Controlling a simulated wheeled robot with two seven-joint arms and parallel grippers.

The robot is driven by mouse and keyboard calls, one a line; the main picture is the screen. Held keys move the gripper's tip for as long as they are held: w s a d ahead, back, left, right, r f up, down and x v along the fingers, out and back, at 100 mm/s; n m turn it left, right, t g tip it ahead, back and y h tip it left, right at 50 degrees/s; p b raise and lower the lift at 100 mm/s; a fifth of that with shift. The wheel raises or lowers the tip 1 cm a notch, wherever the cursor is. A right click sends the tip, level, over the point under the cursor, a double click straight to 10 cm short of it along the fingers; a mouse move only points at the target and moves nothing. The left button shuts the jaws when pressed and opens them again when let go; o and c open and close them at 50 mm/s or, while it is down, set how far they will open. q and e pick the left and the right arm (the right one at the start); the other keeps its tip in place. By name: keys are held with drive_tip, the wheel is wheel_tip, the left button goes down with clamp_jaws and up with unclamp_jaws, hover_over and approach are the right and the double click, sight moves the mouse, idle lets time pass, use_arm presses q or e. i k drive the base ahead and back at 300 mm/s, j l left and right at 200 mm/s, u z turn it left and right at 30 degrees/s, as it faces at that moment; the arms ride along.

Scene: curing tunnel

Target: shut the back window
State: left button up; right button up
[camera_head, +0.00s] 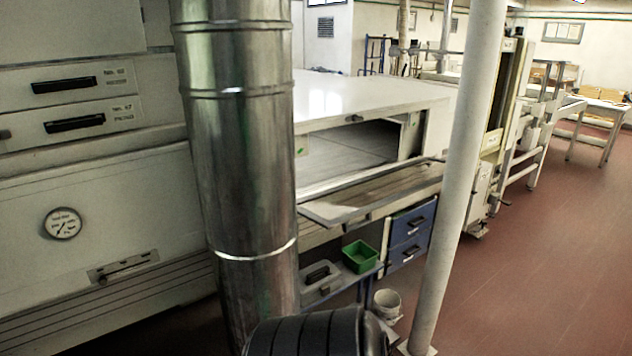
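A long white tunnel housing (390,92) stands in the middle, behind a shiny metal duct. Its side has a wide open hatch (350,155), and I can see into its pale interior. A flat flap (375,190) sticks out below the opening, lowered and roughly level. The left part of the opening is hidden by the duct. I cannot tell for sure whether this hatch is the back window. No other open window shows clearly. Neither of my grippers is in view.
The metal duct (240,150) and a slanting white pole (455,190) stand in front of the tunnel. Below the flap are a green bin (360,257), blue drawers (410,233) and a white bucket (387,303). A black ribbed object (315,336) is at the bottom. Red floor (540,270) is clear at right.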

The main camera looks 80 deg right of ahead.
sight(345, 219)
drive_tip(key=k+z, duration=0.1)
drive_tip(key=z, duration=1.05)
drive_tip(key=l, duration=0.1)
